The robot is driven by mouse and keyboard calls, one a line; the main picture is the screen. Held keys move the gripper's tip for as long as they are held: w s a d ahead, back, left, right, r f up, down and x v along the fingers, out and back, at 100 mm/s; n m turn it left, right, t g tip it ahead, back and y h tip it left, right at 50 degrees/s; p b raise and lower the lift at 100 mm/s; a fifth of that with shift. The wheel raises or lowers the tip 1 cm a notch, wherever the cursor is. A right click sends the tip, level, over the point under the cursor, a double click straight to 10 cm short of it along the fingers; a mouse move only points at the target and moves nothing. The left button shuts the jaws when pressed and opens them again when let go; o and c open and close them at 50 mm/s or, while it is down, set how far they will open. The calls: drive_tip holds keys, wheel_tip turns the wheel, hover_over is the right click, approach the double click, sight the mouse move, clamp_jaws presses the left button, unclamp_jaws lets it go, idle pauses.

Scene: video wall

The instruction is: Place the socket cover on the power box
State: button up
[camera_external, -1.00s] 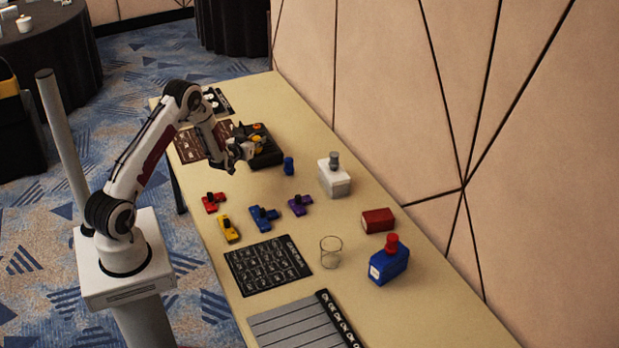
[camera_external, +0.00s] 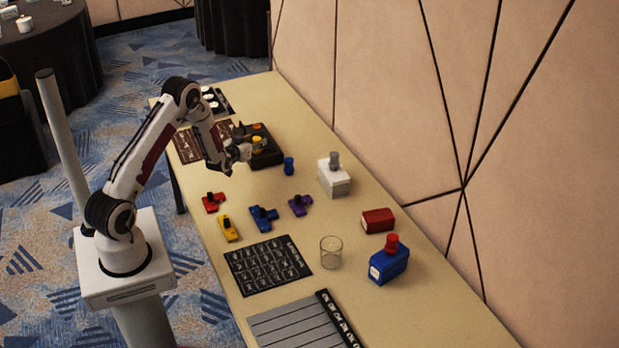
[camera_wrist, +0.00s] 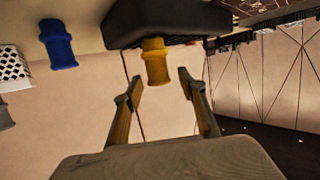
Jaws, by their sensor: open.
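The black power box (camera_external: 266,158) lies on the far part of the table, and it also shows at the top of the wrist view (camera_wrist: 170,18). A yellow socket cover (camera_external: 257,141) is at the box; in the wrist view the yellow cover (camera_wrist: 155,62) stands out against the box's edge. How deeply it is seated is hidden. My gripper (camera_external: 243,150) is just left of the box. In the wrist view its fingers (camera_wrist: 160,78) are spread and empty, with the yellow cover beyond their tips. An orange piece (camera_external: 257,126) sits at the box's far side.
A blue cylinder (camera_external: 289,166) stands right of the box, also in the wrist view (camera_wrist: 58,45). A white box with a grey top (camera_external: 334,180) stands further right. Several coloured blocks (camera_external: 263,217) lie nearer the front.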

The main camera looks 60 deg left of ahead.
drive_tip(key=v, duration=1)
drive_tip(key=shift+r, duration=0.1)
idle(0.9)
drive_tip(key=s+d+r+m+h, duration=0.15)
drive_tip(key=d+r+h, duration=0.25)
drive_tip(key=d+r, duration=0.55)
drive_tip(key=d+r+m+h, duration=0.3)
drive_tip(key=d+r, duration=0.4)
drive_tip(key=d, duration=0.6)
drive_tip(key=s+d+r+m+g+h, duration=0.1)
drive_tip(key=s+d+r+m+g, duration=0.1)
drive_tip(key=s+d, duration=0.5)
drive_tip(key=s+d+r+m+g+h, duration=0.2)
drive_tip(key=s+d, duration=0.5)
drive_tip(key=s, duration=1.2)
drive_tip(key=shift+r+g, duration=0.5)
drive_tip(key=shift+r, duration=0.2)
